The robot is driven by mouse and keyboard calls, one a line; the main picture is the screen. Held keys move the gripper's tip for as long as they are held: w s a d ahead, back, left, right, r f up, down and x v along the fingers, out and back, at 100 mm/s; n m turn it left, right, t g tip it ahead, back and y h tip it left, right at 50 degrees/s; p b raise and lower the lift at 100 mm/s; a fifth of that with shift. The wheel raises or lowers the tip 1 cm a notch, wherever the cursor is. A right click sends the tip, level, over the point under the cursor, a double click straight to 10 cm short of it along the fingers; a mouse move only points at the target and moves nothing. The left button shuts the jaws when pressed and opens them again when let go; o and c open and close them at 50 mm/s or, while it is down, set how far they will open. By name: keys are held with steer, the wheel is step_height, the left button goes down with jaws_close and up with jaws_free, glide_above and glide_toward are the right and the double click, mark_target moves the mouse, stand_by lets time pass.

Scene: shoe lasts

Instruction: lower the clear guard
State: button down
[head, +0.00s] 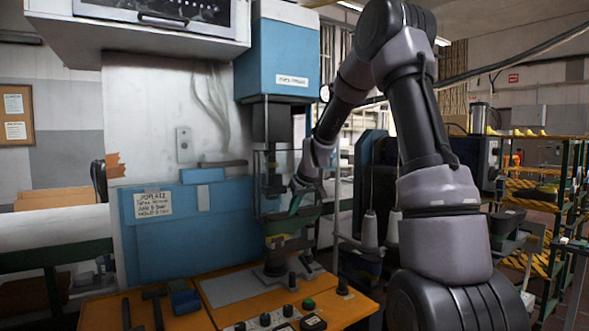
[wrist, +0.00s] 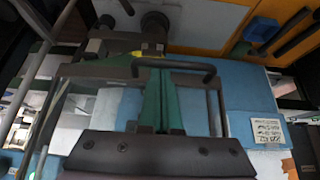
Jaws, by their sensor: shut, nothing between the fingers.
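The clear guard (head: 264,168) is a see-through panel in a thin dark frame at the front of the blue press (head: 283,58). In the head view it hangs around the press ram, above the orange bench. A dark bar handle (wrist: 197,67) shows in the wrist view, across the tips of my fingers. My gripper (head: 296,203) is at the guard's right side, and its green fingers also show in the wrist view (wrist: 158,78). The fingers are shut together with nothing between them. Their tips are at or very near the handle; I cannot tell whether they touch it.
An orange control bench (head: 235,300) with knobs and buttons lies below. A blue panel (head: 150,225) with a paper notice stands left of the guard. Pale cones (head: 370,230) hang close on the right, and a green rack (head: 565,200) stands farther right.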

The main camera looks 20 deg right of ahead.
step_height(320, 180, down, 9)
steer(key=shift+s, duration=0.2)
steer(key=shift+f, duration=0.15)
